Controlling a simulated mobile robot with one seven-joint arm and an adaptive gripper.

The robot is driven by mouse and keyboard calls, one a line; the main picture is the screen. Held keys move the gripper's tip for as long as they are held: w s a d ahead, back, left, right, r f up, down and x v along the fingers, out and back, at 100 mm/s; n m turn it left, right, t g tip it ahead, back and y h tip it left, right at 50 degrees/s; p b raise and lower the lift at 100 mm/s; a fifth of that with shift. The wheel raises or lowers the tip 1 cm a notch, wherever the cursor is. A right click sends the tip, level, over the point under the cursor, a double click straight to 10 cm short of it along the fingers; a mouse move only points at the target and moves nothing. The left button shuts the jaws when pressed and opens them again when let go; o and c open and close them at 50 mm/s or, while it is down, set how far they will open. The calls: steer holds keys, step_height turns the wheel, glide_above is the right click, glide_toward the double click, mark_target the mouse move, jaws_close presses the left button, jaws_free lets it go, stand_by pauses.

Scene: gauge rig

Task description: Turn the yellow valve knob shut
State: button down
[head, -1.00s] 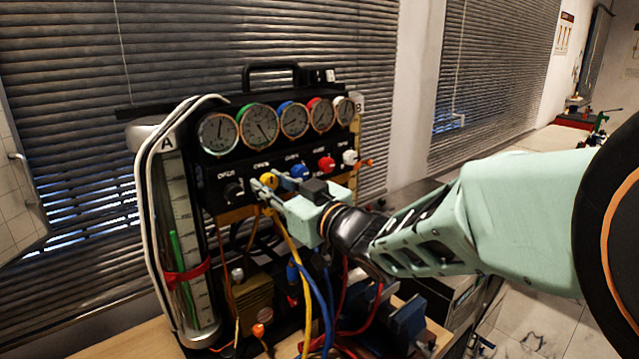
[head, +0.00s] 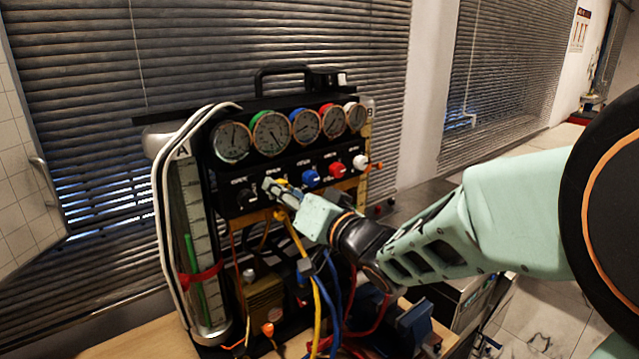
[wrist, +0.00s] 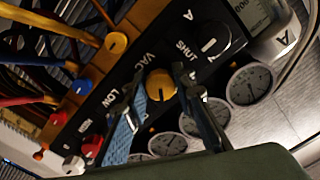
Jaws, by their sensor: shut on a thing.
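The yellow valve knob (wrist: 160,84) sits on the black panel of the gauge rig, beside the lettering "VAC" in the wrist view. My gripper (wrist: 161,80) has one finger on each side of it and is shut on it. In the head view my gripper (head: 273,187) reaches the panel from the right and covers most of the knob, leaving a small patch of yellow (head: 283,182). The contact of the fingertips with the knob's sides is partly hidden.
A black knob (head: 246,197) is left of the yellow one; blue (head: 311,178), red (head: 326,165) and white (head: 360,161) knobs are to its right. A row of gauges (head: 271,133) runs above. Coloured hoses (head: 329,290) hang below my gripper. A clear tube (head: 195,240) stands at left.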

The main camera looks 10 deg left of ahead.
steer(key=m+p, duration=0.1)
steer(key=m, duration=0.1)
steer(key=m+p, duration=0.2)
steer(key=m, duration=0.1)
steer(key=shift+r+m, duration=0.2)
steer(key=shift+m, duration=0.1)
steer(key=shift+m+p, duration=1.45)
steer(key=shift+m, duration=0.75)
steer(key=shift+f, duration=0.1)
steer(key=c, duration=1.6)
jaws_free()
steer(key=shift+a, duration=0.1)
steer(key=shift+s, duration=0.1)
steer(key=v, duration=0.7)
steer(key=shift+d, duration=0.2)
steer(key=shift+s, duration=0.1)
